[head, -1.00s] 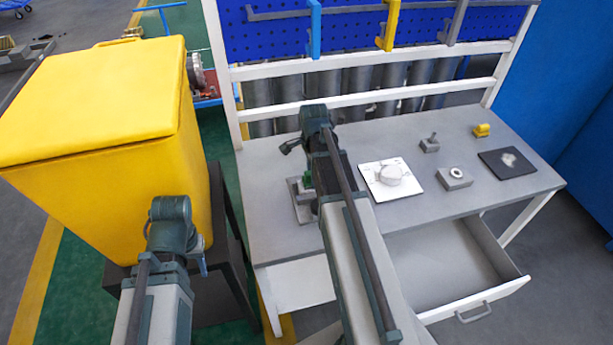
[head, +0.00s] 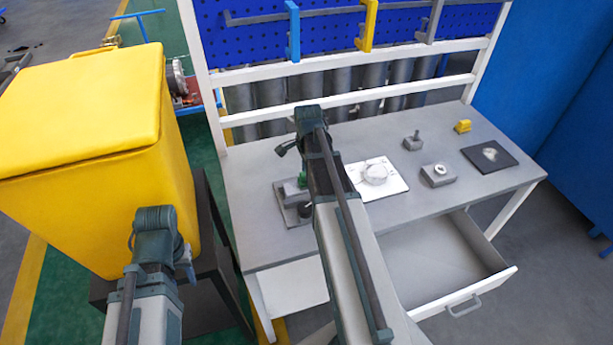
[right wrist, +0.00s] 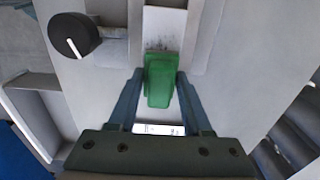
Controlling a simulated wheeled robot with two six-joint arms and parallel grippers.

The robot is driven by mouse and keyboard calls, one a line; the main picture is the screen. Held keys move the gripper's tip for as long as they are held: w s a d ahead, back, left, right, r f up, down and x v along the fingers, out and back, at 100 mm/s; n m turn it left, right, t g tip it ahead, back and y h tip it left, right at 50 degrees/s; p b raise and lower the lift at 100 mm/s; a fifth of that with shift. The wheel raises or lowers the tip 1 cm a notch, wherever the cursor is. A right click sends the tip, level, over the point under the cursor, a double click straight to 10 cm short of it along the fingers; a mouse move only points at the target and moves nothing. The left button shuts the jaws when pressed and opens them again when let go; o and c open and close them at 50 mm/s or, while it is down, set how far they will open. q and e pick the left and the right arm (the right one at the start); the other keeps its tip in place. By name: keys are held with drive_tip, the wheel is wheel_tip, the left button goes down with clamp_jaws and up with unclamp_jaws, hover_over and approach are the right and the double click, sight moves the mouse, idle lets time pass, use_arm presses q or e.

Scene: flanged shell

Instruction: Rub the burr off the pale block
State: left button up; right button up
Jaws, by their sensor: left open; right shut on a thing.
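In the right wrist view my right gripper (right wrist: 160,82) is shut on a green tool (right wrist: 161,88). The tool's far end meets or overlaps the near edge of a pale block (right wrist: 166,22); I cannot tell if they touch. Dark specks (right wrist: 158,46), perhaps the burr, show on the block beside the tool. In the head view the green tool (head: 302,180) shows just left of my right arm, above a grey fixture (head: 286,190) on the bench; my arm hides most of the right gripper. My left gripper (head: 187,254) hangs open and empty near the yellow bin, partly hidden.
A black knob (right wrist: 74,35) with a white mark stands beside the block. The bench (head: 255,235) also bears a white plate (head: 395,183) with a round pale part, grey blocks (head: 438,178), a yellow piece (head: 463,126) and a black mat (head: 475,160). A drawer (head: 440,255) stands open; a yellow bin (head: 90,110) is left.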

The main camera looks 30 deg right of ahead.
sight(289, 189)
drive_tip(key=shift+w+a+f, duration=0.1)
drive_tip(key=shift+w+a, duration=0.05)
drive_tip(key=shift+a, duration=0.65)
drive_tip(key=shift+w+a, duration=0.1)
drive_tip(key=shift+a, duration=0.65)
drive_tip(key=shift+w+a, duration=0.25)
drive_tip(key=shift+a, duration=0.5)
drive_tip(key=shift+w+a, duration=0.2)
drive_tip(key=shift+a, duration=0.55)
drive_tip(key=shift+r, duration=0.2)
wheel_tip(289, 189, up, 6)
drive_tip(key=p, duration=0.6)
drive_tip(key=shift+f, duration=0.1)
wheel_tip(289, 189, up, 3)
drive_tip(key=p, duration=0.3)
drive_tip(key=shift+f, duration=0.1)
